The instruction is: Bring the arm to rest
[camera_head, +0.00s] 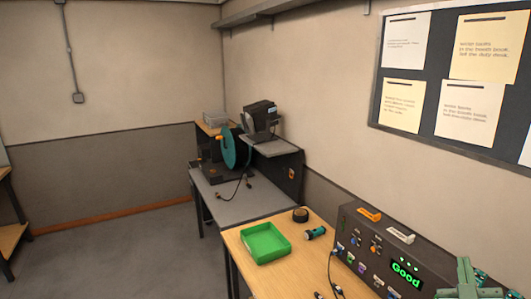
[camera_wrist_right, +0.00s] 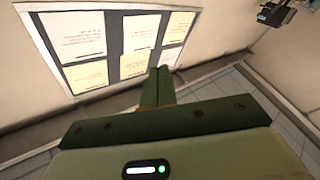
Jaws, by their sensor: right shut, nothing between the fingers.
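My right gripper (camera_head: 464,268) is at the lower right of the head view, in front of the right end of the dark control console (camera_head: 350,222). In the right wrist view its fingers (camera_wrist_right: 159,74) are together and empty, with the notice board behind them. The console's front has several knobs and coloured parts, and a green display (camera_head: 406,273) reading "Good". An orange piece (camera_head: 369,213) and a white piece (camera_head: 400,234) are on its top. My left gripper is not in view.
A green tray (camera_head: 263,258), a torch (camera_head: 316,233) and a dark roll (camera_head: 300,215) lie on the wooden table (camera_head: 235,243). A grey bench (camera_head: 226,198) with a teal reel (camera_head: 230,148) stands beyond. A notice board (camera_head: 440,90) hangs on the wall. Open floor lies left.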

